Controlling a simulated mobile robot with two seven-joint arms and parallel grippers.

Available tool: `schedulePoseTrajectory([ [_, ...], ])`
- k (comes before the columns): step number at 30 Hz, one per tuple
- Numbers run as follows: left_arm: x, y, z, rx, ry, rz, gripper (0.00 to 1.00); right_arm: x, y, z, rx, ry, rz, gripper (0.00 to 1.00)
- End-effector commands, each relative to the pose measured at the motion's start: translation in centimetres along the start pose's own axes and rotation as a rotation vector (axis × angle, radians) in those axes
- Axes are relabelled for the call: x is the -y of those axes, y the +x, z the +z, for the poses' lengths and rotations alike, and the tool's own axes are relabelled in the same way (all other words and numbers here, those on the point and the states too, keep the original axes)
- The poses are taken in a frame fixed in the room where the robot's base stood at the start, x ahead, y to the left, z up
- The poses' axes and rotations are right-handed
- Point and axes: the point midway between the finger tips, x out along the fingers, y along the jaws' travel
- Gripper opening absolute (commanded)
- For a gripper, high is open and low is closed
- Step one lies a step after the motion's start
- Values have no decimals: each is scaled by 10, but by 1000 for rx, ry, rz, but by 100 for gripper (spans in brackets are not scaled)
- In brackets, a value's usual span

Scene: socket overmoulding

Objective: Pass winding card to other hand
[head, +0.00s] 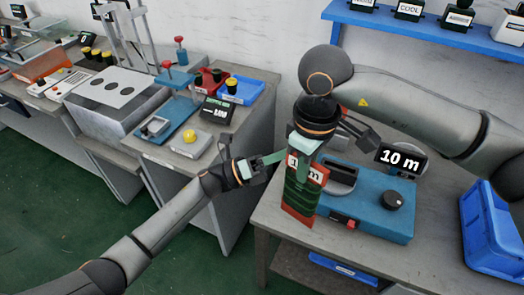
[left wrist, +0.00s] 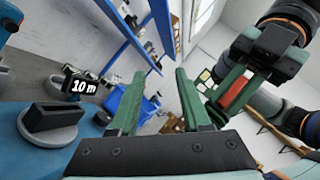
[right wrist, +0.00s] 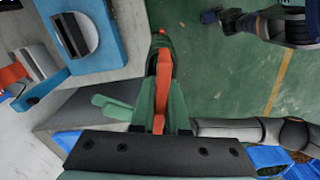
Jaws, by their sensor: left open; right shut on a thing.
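The winding card (head: 298,205) is a red plate with green cable wound around it and a white label, partly hidden, at its top. My right gripper (head: 303,150) is shut on its upper part and holds it upright in front of the blue machine. In the right wrist view the card (right wrist: 160,92) shows nearly edge-on between the fingers. My left gripper (head: 268,160) is open and empty, just left of the card, with its fingers pointing towards it. In the left wrist view the open fingers (left wrist: 162,100) have nothing between them, and the card (left wrist: 235,93) shows to their right.
The blue machine (head: 375,222) with a black knob stands on the right table, with a "10 m" display (head: 402,160) behind it. A blue bin (head: 492,235) stands at the right. A second bench (head: 180,165) with fixtures stands left. Green floor lies between.

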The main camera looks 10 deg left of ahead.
Motion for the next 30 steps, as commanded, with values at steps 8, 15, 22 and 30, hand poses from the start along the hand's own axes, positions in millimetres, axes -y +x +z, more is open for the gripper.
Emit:
schedulePoseTrajectory([
  [8,28,10,15,-427,570,-256,48,0,-1,0,-2,0,1,0],
  [15,41,-17,39,-745,907,-475,48,0,-1,0,-2,0,1,0],
  [22,30,-58,24,-1028,812,-530,48,0,-1,0,-1,0,1,0],
  [30,28,-59,0,-1080,767,-529,48,0,-1,0,-2,0,0,0],
])
